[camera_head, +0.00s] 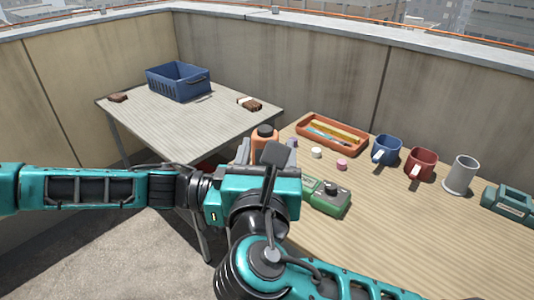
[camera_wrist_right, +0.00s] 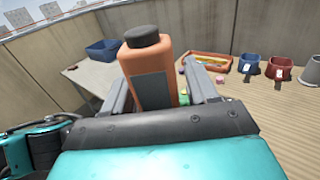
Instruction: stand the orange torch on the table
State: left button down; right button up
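The orange torch (camera_head: 265,146) has a black cap and stands roughly upright, cap up. In the right wrist view the torch (camera_wrist_right: 150,78) shows a dark panel and leans slightly. My right gripper (camera_head: 268,150) has its fingers on either side of the torch. A narrow gap shows between the torch and the right-hand finger, so it looks open around it. The torch's lower end is hidden behind my right gripper, so I cannot tell what supports it. My left arm reaches in from the left; its gripper is hidden behind the right one. The wooden table (camera_head: 420,235) is at the right.
A second table (camera_head: 180,130) holds a blue crate (camera_head: 178,87). The table's front right is clear.

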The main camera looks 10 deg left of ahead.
jog(key=c, duration=0.9)
pick_arm(q)
jog(key=c, duration=0.6)
grip_release()
jog(key=shift+c, duration=0.2)
pick_arm(e)
grip_shut()
